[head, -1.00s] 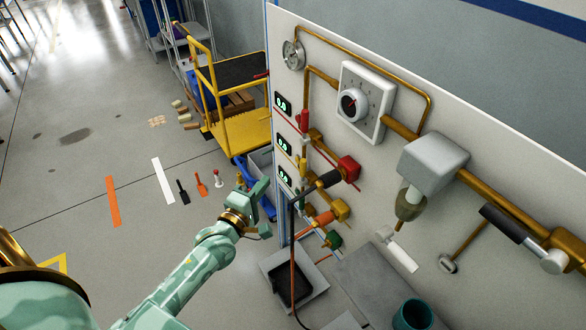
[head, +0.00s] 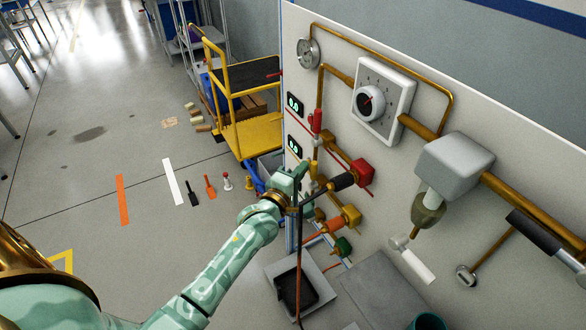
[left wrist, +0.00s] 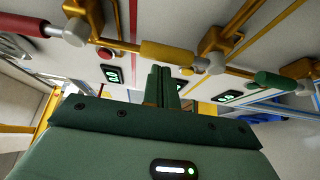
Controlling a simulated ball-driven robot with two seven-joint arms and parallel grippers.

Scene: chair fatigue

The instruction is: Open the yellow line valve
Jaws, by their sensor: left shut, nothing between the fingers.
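The yellow-handled valve (head: 314,169) is on the white panel, partly hidden behind my left gripper in the head view. In the left wrist view its yellow handle (left wrist: 168,52) lies lengthwise across the picture, just beyond my fingertips. My left gripper (head: 303,170) is shut and empty, close in front of the panel beside that handle. Its closed green fingers (left wrist: 161,70) point at the handle in the wrist view; I cannot tell whether they touch it. My right gripper is not in view.
A red handle (head: 316,121) is above, and a green handle (left wrist: 275,80) shows in the wrist view. A black-gripped lever (head: 343,181), a red block (head: 362,172) and a yellow block (head: 350,215) stick out nearby. A yellow cart (head: 250,135) stands behind.

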